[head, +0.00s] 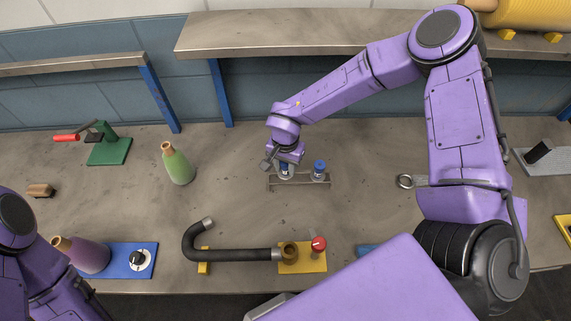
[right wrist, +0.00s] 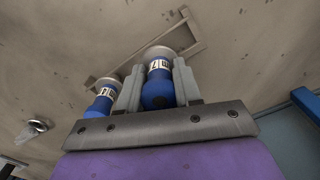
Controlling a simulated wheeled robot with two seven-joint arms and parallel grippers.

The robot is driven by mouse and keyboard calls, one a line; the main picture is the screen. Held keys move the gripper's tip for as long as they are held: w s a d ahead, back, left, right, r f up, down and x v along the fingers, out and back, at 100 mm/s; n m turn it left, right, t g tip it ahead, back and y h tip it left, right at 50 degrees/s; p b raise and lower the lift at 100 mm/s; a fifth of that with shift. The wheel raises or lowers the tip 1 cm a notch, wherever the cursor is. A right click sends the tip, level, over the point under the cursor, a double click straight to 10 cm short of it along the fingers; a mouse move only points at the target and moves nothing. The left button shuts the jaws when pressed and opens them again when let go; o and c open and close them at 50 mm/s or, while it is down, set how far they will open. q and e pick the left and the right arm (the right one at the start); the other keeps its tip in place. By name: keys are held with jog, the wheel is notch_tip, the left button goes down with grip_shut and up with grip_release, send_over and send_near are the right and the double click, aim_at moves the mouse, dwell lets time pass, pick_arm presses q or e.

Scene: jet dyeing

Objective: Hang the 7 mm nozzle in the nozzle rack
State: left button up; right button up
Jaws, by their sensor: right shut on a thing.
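My right gripper (head: 284,163) is shut on a blue nozzle (right wrist: 158,85) with a white label that shows a 7. The held nozzle's pale flange points down at the left part of the nozzle rack (head: 302,183), a low frame on the table. I cannot tell whether it rests in the rack or hangs just above it. A second blue nozzle (head: 319,167) stands at the rack's right part; it also shows in the right wrist view (right wrist: 101,100), left of the fingers, its label hard to read. My left gripper is out of view.
A green bottle (head: 178,164) stands left of the rack. A black bent hose (head: 235,254) and a yellow block (head: 303,262) with a red knob lie in front. A ring-ended metal tool (head: 405,181) lies to the right. A shelf (head: 300,36) overhangs the back.

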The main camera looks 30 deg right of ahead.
jog(key=shift+f+b, duration=0.55)
jog(key=shift+f, duration=0.55)
jog(key=o, duration=1.1)
jog(key=shift+o, duration=0.2)
notch_tip(320, 180, up, 9)
jog(key=shift+r+b, duration=0.15)
jog(key=shift+b, duration=0.6)
jog(key=shift+r, duration=0.6)
